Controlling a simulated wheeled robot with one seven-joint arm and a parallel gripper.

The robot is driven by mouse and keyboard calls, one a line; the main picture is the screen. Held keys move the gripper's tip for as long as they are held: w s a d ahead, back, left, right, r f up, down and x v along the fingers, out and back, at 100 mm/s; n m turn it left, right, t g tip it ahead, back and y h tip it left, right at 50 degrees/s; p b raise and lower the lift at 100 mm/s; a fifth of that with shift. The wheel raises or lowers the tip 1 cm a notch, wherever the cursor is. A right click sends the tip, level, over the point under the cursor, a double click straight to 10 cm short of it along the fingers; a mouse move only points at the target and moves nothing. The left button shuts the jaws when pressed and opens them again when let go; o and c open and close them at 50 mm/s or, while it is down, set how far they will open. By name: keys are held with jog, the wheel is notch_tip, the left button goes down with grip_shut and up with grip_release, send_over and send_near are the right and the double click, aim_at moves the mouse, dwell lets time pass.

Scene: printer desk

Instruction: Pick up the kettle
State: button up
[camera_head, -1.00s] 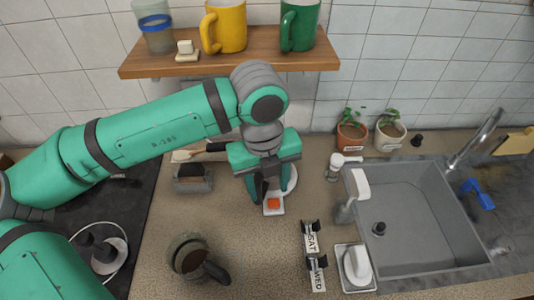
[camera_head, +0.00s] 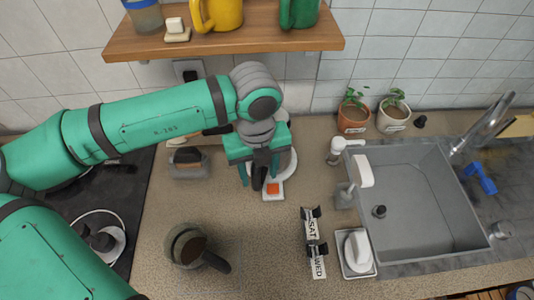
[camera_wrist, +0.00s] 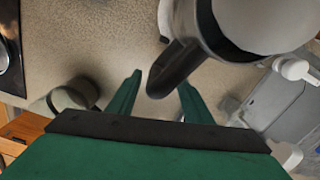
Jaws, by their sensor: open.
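The kettle (camera_wrist: 265,22) fills the top right of the wrist view, a pale grey rounded body with a dark band and a black handle (camera_wrist: 172,72). My gripper (camera_wrist: 160,100) is open, and the handle sits between its two green fingers with gaps visible on both sides. In the head view my gripper (camera_head: 258,172) points down over the counter near the wall, with the dark handle (camera_head: 260,168) showing between the fingers. Most of the kettle body is hidden there behind my gripper; a pale round edge shows to the right.
A small white dish with an orange piece (camera_head: 273,188) lies just in front of the gripper. A grey-brown jug (camera_head: 187,244) stands front left, a dark holder (camera_head: 189,162) left. A wooden shelf (camera_head: 225,42) hangs above.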

aim_at(258, 183)
jog(key=f, duration=0.3)
jog(key=shift+s+a+f, duration=0.15)
jog(key=shift+a+f, duration=0.05)
jog(key=shift+f, duration=0.75)
jog(key=shift+c, duration=0.3)
jog(key=c, duration=1)
grip_shut()
jog(key=shift+r, duration=0.1)
